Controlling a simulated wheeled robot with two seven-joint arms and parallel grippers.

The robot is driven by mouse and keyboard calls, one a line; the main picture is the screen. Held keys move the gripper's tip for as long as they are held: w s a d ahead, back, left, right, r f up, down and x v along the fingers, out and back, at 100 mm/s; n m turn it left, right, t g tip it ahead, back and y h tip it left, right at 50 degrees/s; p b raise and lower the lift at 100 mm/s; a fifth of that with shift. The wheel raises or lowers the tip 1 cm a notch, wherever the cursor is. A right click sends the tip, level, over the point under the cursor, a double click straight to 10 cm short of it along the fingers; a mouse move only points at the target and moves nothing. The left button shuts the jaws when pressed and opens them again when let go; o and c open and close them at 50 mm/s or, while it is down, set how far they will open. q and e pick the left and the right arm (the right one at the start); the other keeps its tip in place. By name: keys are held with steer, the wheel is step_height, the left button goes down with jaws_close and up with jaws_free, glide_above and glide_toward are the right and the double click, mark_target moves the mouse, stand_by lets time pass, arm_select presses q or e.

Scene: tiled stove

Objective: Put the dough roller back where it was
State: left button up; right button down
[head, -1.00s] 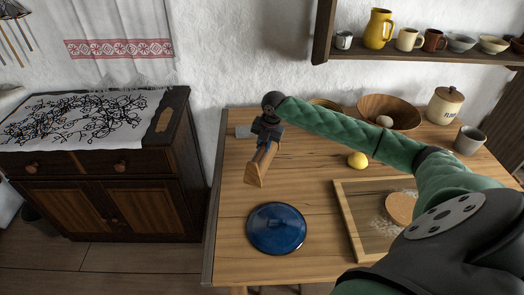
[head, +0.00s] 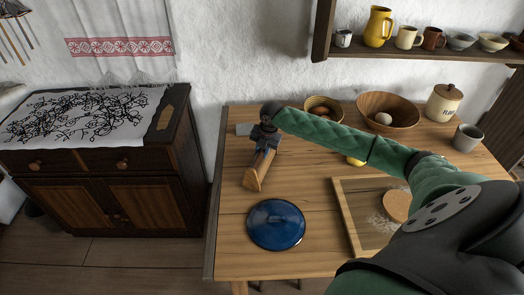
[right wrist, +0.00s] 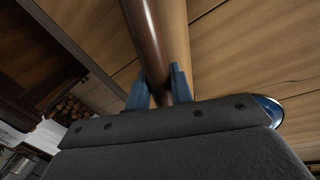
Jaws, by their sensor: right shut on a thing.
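The dough roller (head: 258,170), a light wooden barrel with a dark handle, is over the left part of the table in the head view. My right gripper (head: 265,137) is shut on its far handle end. The barrel slants toward the table's front left; I cannot tell whether it touches the tabletop. In the right wrist view the dark handle (right wrist: 149,45) passes between the blue fingers of the right gripper (right wrist: 157,92), with the lighter barrel behind it. My left gripper is not in view.
A framed board (head: 349,217) with a round piece (head: 397,206) is to the right. A lemon (head: 355,162) is half hidden by my arm. Bowls (head: 373,101) and a flour jar (head: 443,103) stand at the back.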

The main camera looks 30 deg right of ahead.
mark_target(267, 161)
steer(key=shift+s+f, duration=0.1)
steer(key=shift+f, duration=0.3)
steer(key=shift+f, duration=0.15)
steer(key=c, duration=1.2)
jaws_free()
steer(key=shift+f, duration=0.15)
steer(key=shift+c, duration=0.2)
steer(key=shift+r, duration=0.2)
steer(key=shift+r, duration=0.6)
arm_select(q)
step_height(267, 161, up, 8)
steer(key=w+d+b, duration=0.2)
steer(key=b, duration=0.1)
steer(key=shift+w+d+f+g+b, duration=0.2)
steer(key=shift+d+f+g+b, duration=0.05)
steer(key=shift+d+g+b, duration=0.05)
arm_select(e)
step_height(267, 161, up, 12)
steer(key=s+d, duration=0.1)
steer(key=shift+s+d+f, duration=0.15)
steer(key=shift+s+d, duration=0.05)
steer(key=shift+s, duration=0.1)
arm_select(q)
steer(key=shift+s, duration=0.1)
